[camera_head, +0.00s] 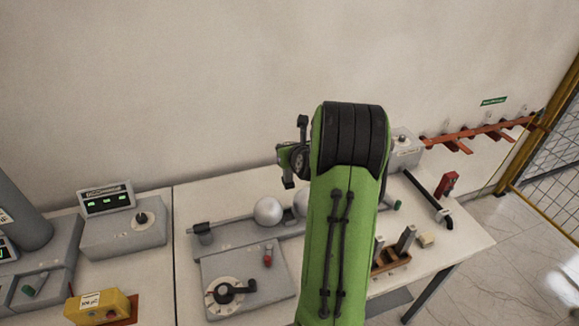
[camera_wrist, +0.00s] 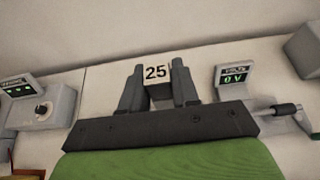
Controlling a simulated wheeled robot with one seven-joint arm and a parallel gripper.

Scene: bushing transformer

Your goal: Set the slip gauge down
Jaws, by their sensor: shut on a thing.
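In the wrist view the slip gauge (camera_wrist: 156,74), a small pale block marked "25", sits between the two dark fingers of my gripper (camera_wrist: 157,82). The fingers are shut on it, with its numbered face toward the camera. It appears above the bench, but I cannot tell the gap beneath it. In the head view my green arm hides the slip gauge, and only a small part of the gripper end shows left of the arm. A wooden holder (camera_head: 391,262) with upright grey blocks (camera_head: 406,239) stands on the bench right of my arm.
A small cream block (camera_head: 427,240) lies right of the holder. White spheres (camera_head: 268,211), a dial panel (camera_head: 245,285) and a display box (camera_head: 122,222) stand to the left. A red item (camera_head: 447,184) stands at the right end. The wrist view shows a "VOLTS" display (camera_wrist: 234,78).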

